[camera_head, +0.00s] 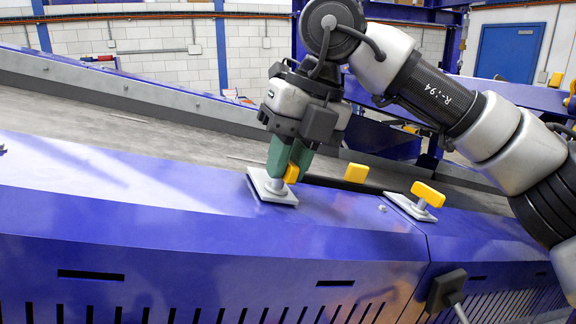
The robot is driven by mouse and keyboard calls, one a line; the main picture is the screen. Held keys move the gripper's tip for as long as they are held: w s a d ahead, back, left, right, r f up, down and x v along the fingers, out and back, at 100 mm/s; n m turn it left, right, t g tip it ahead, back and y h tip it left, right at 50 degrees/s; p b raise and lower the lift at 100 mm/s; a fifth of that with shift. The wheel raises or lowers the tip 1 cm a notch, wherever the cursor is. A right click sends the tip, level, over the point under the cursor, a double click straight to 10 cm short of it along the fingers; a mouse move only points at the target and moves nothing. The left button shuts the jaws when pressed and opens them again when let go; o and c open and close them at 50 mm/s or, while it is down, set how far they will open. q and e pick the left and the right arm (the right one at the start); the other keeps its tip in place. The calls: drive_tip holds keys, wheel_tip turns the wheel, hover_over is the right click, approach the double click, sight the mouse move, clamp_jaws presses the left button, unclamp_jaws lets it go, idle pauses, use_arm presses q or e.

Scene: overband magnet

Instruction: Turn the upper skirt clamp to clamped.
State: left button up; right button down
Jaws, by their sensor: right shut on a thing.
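The upper skirt clamp has a grey square plate (270,188) on the blue cover and a yellow handle (291,174) above it. It sits higher up the slope than a second clamp to its right. My right gripper (286,170), with green fingers, points down and is shut on this yellow handle. The fingers hide most of the handle, so I cannot tell its exact angle. The second clamp has a grey plate (408,207) and a yellow handle (428,193) on a short post, standing free. My left gripper is out of view.
A yellow block (356,173) stands at the cover's far edge between the clamps. The grey belt (130,115) runs behind the blue cover (170,215). My right arm reaches in from the right, above the second clamp. A black box with a cable (446,290) is on the front face.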

drive_tip(key=shift+r+m, duration=0.15)
drive_tip(key=shift+m, duration=0.25)
drive_tip(key=c, duration=1.2)
unclamp_jaws()
drive_tip(key=shift+o, duration=0.2)
drive_tip(key=b+v, duration=0.1)
drive_tip(key=v, duration=0.9)
drive_tip(key=shift+r, duration=0.3)
drive_tip(key=shift+d, duration=0.1)
